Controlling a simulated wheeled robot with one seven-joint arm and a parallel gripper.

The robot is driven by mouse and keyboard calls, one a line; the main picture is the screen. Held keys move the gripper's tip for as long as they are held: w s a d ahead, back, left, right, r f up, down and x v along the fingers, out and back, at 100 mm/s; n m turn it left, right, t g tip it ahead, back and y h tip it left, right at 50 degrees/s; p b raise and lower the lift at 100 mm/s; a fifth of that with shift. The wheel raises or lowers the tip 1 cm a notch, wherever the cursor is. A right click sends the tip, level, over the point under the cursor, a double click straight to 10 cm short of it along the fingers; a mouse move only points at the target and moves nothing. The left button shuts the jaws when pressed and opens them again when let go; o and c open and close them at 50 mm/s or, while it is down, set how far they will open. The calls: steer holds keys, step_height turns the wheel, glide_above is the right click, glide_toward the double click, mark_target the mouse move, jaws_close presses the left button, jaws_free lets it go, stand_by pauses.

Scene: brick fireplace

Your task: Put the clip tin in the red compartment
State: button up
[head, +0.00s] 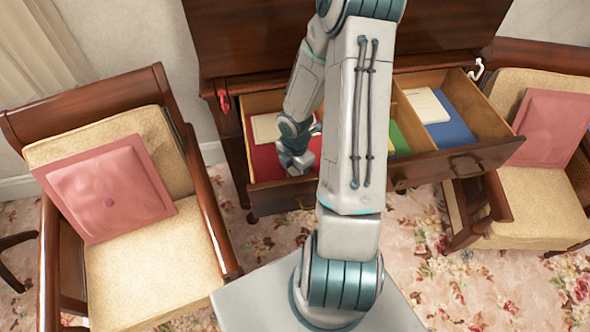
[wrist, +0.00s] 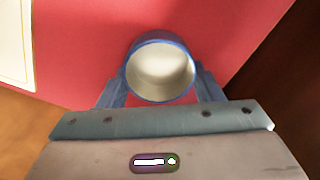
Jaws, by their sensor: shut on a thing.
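The clip tin (wrist: 162,68) is a round open tin with a blue rim and a pale inside. In the wrist view it sits upright between the two fingers of my gripper (wrist: 161,86), which is shut on it. The red compartment (head: 267,166) is the left part of the open drawer; its red floor (wrist: 90,45) fills most of the wrist view behind the tin. In the head view my gripper (head: 297,162) is over the red compartment, and the tin is hidden by my arm. I cannot tell whether the tin touches the compartment floor.
A cream card or booklet (head: 268,127) lies at the back of the red compartment. A green compartment (head: 398,140) and a blue compartment (head: 449,125) with another booklet (head: 427,106) are to the right. Armchairs with pink cushions (head: 105,190) stand on both sides.

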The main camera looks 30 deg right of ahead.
steer(key=shift+f, duration=0.2)
steer(key=o, duration=1)
steer(key=shift+c, duration=0.2)
steer(key=shift+r, duration=0.15)
step_height(320, 180, up, 20)
steer(key=s+a+m+h+p, duration=0.2)
steer(key=m+p, duration=0.1)
steer(key=m, duration=0.3)
steer(key=s+a+r+m+t+y, duration=0.1)
steer(key=s+a+r+m+t, duration=0.1)
steer(key=s+a+r+m, duration=0.2)
steer(key=s+a+r+m+t+y, duration=0.1)
steer(key=s+a+r+m, duration=0.4)
steer(key=r+m, duration=0.5)
steer(key=shift+s+r+m+t, duration=0.4)
steer(key=shift+s+r+t, duration=0.2)
steer(key=shift+r, duration=0.15)
